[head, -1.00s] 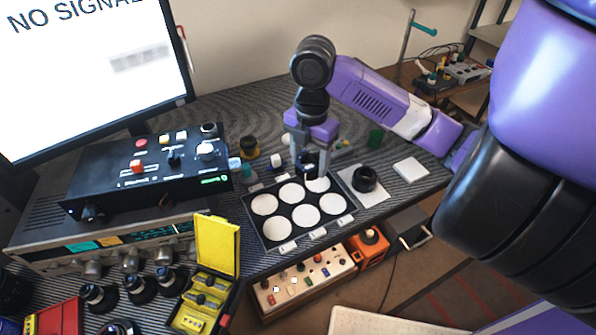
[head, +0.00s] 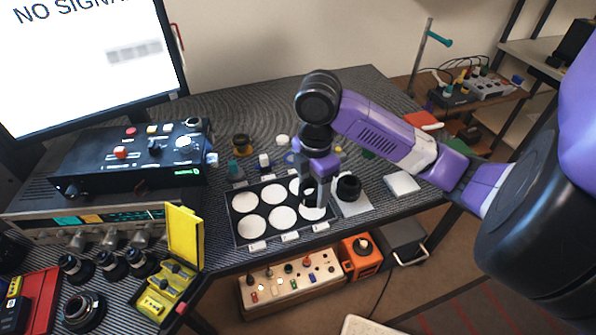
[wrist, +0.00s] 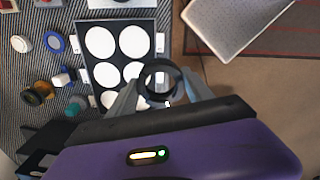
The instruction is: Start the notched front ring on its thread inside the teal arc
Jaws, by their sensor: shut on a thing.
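My gripper (head: 314,196) is over the front right part of the parts tray (head: 233,229) in the head view. In the wrist view my gripper (wrist: 161,92) is shut on a dark ring (wrist: 160,65), one finger on each side. The ring's notches cannot be made out. A black lens body (head: 349,188) stands on a white pad (head: 361,207), just right of the tray and of my gripper. I cannot make out a teal arc on it or its thread at this size.
The tray holds several white round pads. Behind it stand small bottles and a yellow-black part (head: 241,145). A white block (head: 402,184) lies right of the lens body. A black control box (head: 130,165) and an open yellow case (head: 184,236) are at left.

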